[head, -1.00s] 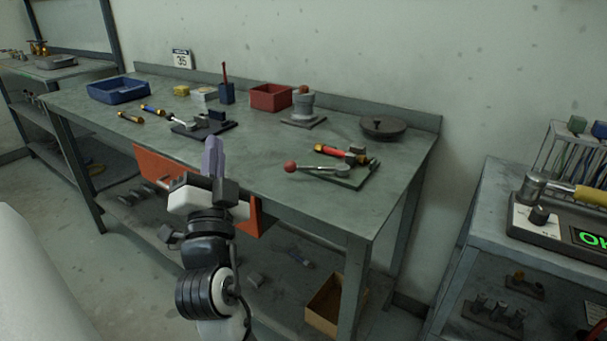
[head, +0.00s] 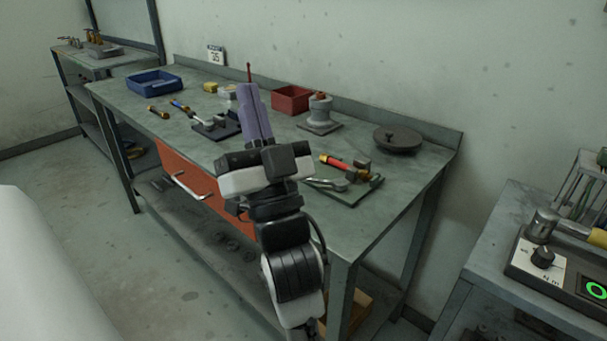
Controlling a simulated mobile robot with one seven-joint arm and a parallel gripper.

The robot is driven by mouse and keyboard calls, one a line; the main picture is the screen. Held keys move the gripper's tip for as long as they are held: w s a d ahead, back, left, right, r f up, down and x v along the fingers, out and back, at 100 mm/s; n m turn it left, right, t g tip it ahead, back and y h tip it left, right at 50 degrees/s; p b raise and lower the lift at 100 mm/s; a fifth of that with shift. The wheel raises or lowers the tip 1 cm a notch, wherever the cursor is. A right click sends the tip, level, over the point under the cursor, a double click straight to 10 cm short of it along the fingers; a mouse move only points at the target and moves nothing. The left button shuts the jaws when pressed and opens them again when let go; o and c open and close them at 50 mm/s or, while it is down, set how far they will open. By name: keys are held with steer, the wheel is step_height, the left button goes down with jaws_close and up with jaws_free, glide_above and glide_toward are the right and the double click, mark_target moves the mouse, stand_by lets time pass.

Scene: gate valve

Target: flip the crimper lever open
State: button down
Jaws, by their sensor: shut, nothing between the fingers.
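The crimper (head: 362,168) sits on a dark green plate (head: 352,198) near the right front of the workbench. A red and gold cylinder (head: 335,162) lies at its back left. The metal lever (head: 328,184) lies low and points left from its pivot. Its red ball end is hidden behind my gripper. My gripper (head: 251,92) is shut and empty, with its purple fingers together and pointing up in the picture. It is left of the crimper and apart from it, in front of the bench.
The workbench (head: 270,160) also holds a blue tray (head: 154,84), a red bin (head: 291,98), a grey pedestal piece (head: 320,112) and a dark round disc (head: 398,139). An orange drawer front (head: 190,180) is below. A second bench (head: 500,215) stands at right.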

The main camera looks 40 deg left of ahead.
steer(key=w+a+f+m+h+p, duration=0.1)
steer(key=w+f+m+h+p, duration=0.1)
steer(key=w+m+h, duration=0.4)
steer(key=m+g+h+p, duration=0.7)
steer(key=m, duration=0.1)
glide_toward(315, 180)
steer(key=s, duration=0.1)
steer(key=s+r, duration=0.1)
steer(key=s, duration=0.1)
steer(key=s+a, duration=0.1)
steer(key=shift+s+r, duration=0.15)
steer(key=shift+r, duration=0.15)
steer(key=shift+s+d+f+m, duration=0.1)
steer(key=shift+d+f+m, duration=0.15)
steer(key=shift+f, duration=0.25)
steer(key=shift+a, duration=0.1)
steer(key=p+x, duration=0.1)
steer(key=x, duration=0.8)
steer(key=shift+a+f+p, duration=0.2)
steer(key=shift+a+p, duration=0.15)
steer(key=shift+a, duration=0.1)
